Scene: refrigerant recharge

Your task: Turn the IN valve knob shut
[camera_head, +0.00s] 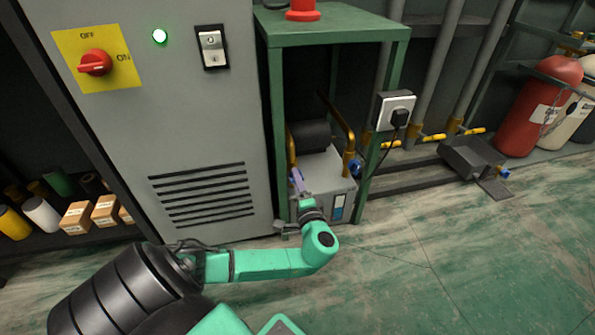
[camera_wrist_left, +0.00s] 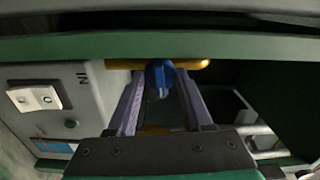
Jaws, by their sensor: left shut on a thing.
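The IN valve knob is blue (camera_wrist_left: 157,76) and sits on a yellow-brass pipe (camera_wrist_left: 120,64) in the left wrist view, beside a panel with an upside-down "IN" label (camera_wrist_left: 83,77). My left gripper (camera_wrist_left: 160,82) has one finger on each side of the knob and is shut on it. In the head view my left gripper (camera_head: 298,180) reaches to the left side of the grey unit (camera_head: 322,172) under the green stand and mostly hides the knob. My right gripper is not in view.
A second blue knob (camera_head: 355,167) is on the unit's right pipe. The green stand (camera_head: 335,24) frames the unit with its top and legs. A grey cabinet (camera_head: 190,125) stands close on the left.

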